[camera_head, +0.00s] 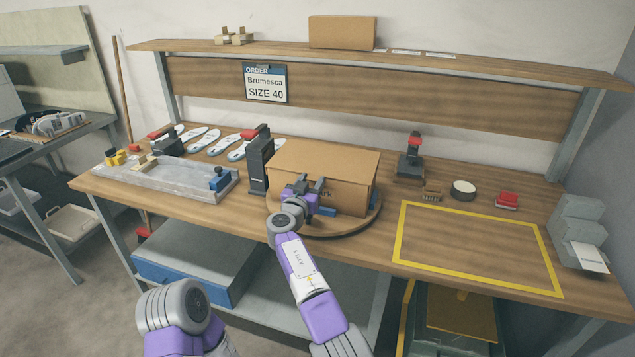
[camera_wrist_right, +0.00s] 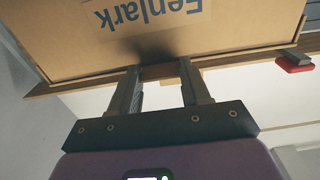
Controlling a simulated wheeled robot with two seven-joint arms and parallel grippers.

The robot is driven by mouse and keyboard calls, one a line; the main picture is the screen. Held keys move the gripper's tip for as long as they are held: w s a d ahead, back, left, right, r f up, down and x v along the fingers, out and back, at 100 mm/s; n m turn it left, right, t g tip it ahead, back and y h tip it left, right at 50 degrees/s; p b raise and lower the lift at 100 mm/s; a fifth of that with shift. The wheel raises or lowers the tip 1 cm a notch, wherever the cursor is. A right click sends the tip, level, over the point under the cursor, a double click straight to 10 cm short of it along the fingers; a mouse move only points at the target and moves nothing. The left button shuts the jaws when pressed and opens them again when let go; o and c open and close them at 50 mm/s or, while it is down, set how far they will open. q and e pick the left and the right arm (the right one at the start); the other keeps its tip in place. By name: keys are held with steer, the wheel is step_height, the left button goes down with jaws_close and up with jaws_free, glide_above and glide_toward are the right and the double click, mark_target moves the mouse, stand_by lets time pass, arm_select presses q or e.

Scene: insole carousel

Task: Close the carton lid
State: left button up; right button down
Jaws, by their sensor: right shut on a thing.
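The brown carton (camera_head: 350,195) stands on the round turntable (camera_head: 345,228) near the table's front edge. Its lid (camera_head: 325,160) lies over the top and looks nearly flat; I cannot tell if it is fully seated. My right gripper (camera_head: 304,183) is at the carton's front, by the lid's front edge. In the right wrist view, both fingers (camera_wrist_right: 160,85) meet the edge of the carton, with printed lettering upside down above them. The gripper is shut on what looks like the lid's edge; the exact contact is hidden. My left gripper is out of view.
A dark upright holder (camera_head: 259,165) stands close to the carton's left. A grey fixture tray (camera_head: 165,180) and several insoles (camera_head: 205,140) lie further left. A yellow-outlined area (camera_head: 480,245) to the right is clear. A small black stand (camera_head: 410,165) is behind it.

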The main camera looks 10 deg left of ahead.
steer(key=shift+f, duration=1.05)
steer(key=c, duration=0.8)
jaws_free()
steer(key=shift+w, duration=0.1)
steer(key=shift+o, duration=1.2)
steer(key=shift+w+a, duration=0.1)
steer(key=shift+w, duration=0.05)
steer(key=shift+o, duration=0.2)
steer(key=shift+r, duration=0.3)
steer(key=shift+s+a, duration=0.1)
steer(key=shift+s, duration=0.1)
